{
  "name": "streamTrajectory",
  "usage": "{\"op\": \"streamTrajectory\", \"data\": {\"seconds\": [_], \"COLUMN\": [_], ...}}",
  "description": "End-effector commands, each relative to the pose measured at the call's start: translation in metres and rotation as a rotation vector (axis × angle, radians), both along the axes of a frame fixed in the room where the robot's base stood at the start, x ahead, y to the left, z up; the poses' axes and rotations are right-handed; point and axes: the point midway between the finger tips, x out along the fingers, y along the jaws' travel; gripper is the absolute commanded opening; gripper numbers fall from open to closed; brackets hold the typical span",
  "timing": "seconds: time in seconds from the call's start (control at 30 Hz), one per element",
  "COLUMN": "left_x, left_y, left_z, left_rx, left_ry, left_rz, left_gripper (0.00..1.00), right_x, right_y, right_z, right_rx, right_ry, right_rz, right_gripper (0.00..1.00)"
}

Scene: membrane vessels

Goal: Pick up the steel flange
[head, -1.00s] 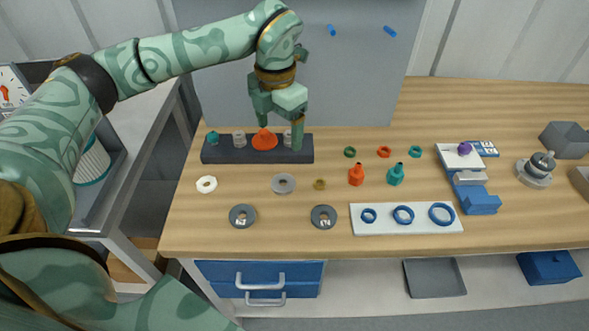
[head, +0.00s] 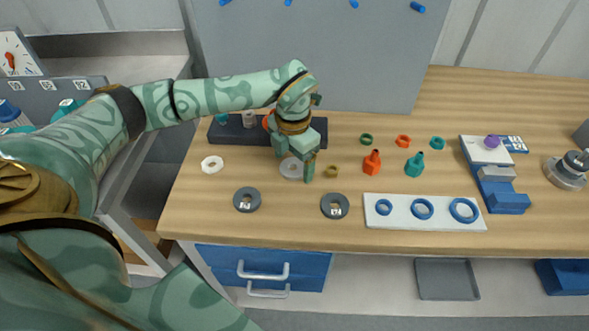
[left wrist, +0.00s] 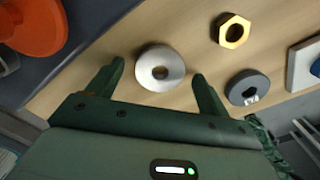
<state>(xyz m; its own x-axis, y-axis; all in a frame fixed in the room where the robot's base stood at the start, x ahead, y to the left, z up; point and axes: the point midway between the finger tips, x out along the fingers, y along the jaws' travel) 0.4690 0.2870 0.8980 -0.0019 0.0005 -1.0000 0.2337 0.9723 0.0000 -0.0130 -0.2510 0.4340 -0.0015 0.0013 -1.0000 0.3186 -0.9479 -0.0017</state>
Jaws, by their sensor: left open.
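The steel flange is a flat silver ring with a round hole. In the left wrist view the steel flange (left wrist: 160,68) lies on the wooden bench between the fingertips of my left gripper (left wrist: 158,78). In the head view the flange (head: 291,168) is partly hidden behind my left gripper (head: 296,172). The gripper is open, with one finger on each side of the flange in the wrist view. I cannot tell whether the fingers touch the bench. My right gripper is not in view.
A brass hex nut (left wrist: 234,31) and a dark grey ring (left wrist: 248,88) lie near the flange. A white board (head: 425,213) with blue rings lies right.

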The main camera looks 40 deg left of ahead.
Motion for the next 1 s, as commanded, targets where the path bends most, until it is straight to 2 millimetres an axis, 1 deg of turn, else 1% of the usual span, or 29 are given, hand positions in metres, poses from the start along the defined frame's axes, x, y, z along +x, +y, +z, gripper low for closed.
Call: {"op": "streamTrajectory", "data": {"seconds": [0.03,0.23,0.27,0.3,0.37,0.4,0.43,0.47,0.77,0.87,0.97,1.0], "left_x": [0.000,0.000,0.000,0.000,0.000,0.000,0.000,0.000,0.000,0.001,0.001,0.001], "left_y": [0.000,0.000,0.000,0.000,0.000,0.000,0.000,0.000,0.000,0.000,0.000,0.001], "left_z": [-0.007,-0.006,-0.006,-0.005,-0.005,-0.005,-0.006,-0.006,-0.003,0.006,0.021,0.030], "left_rx": [-0.001,0.000,0.000,0.000,0.000,0.000,0.000,0.000,-0.001,0.001,0.000,0.000], "left_ry": [0.002,-0.001,-0.001,-0.001,-0.001,-0.001,-0.001,-0.001,-0.003,-0.005,-0.007,-0.008], "left_rz": [0.001,0.001,0.001,0.001,0.001,0.001,0.000,0.000,0.000,0.000,0.000,0.001], "left_gripper": [0.80,0.80,0.74,0.63,0.46,0.35,0.27,0.24,0.24,0.24,0.24,0.24], "right_x": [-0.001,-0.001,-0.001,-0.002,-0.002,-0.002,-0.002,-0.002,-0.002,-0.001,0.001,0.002], "right_y": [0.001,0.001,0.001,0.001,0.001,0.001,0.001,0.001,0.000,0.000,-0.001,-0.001], "right_z": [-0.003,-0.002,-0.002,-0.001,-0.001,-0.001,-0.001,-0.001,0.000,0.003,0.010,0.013], "right_rx": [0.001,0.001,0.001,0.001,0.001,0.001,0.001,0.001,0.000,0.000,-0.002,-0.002], "right_ry": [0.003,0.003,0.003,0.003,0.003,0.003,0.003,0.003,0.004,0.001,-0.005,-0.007], "right_rz": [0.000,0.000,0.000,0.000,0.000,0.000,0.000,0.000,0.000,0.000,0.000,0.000], "right_gripper": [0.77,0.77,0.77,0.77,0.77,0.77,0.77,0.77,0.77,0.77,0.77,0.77]}}
